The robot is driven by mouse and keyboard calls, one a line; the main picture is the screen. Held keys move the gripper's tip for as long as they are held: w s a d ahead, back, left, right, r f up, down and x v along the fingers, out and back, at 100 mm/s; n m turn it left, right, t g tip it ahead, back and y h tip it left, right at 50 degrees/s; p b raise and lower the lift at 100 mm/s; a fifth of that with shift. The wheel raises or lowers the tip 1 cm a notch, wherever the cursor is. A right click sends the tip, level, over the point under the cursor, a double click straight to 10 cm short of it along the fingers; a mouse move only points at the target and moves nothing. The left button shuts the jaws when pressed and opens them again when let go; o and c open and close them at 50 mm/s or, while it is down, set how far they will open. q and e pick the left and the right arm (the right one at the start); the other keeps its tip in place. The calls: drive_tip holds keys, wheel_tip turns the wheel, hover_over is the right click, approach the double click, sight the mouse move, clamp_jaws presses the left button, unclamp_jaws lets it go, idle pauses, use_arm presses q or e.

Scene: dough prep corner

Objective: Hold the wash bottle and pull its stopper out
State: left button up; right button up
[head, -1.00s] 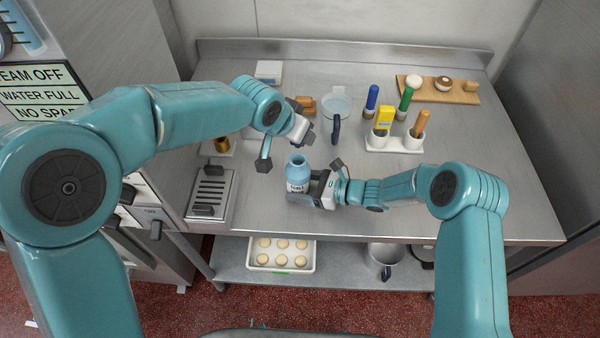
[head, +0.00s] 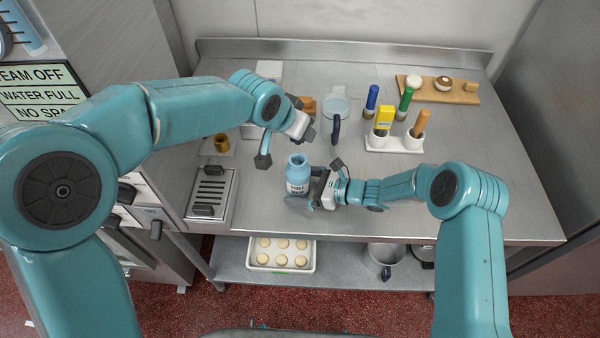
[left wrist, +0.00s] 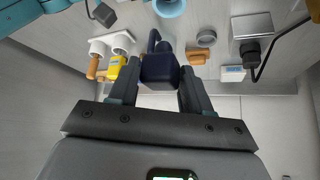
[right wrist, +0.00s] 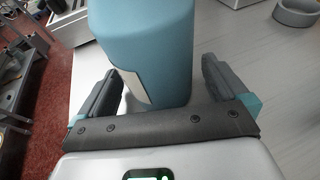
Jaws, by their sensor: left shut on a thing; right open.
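The blue wash bottle (head: 297,178) stands upright near the front of the steel table, its mouth open and bare, its pale label facing front. My right gripper (head: 310,196) is open around its lower body; the right wrist view shows the bottle (right wrist: 148,45) between the spread fingers, with a visible space on the right. My left gripper (head: 303,128) is above and behind the bottle, shut on the dark navy stopper (left wrist: 160,68), which is clear of the bottle. The bottle's round mouth (left wrist: 169,8) shows at the top of the left wrist view.
A white caddy (head: 393,143) with a yellow packet and wooden-handled tool is to the right. A slotted metal block (head: 211,190) is left. A wooden board (head: 440,92) lies back right. The table right of the caddy is clear.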

drive_tip(key=v, duration=1.2)
drive_tip(key=shift+s, duration=0.1)
drive_tip(key=shift+s, duration=0.1)
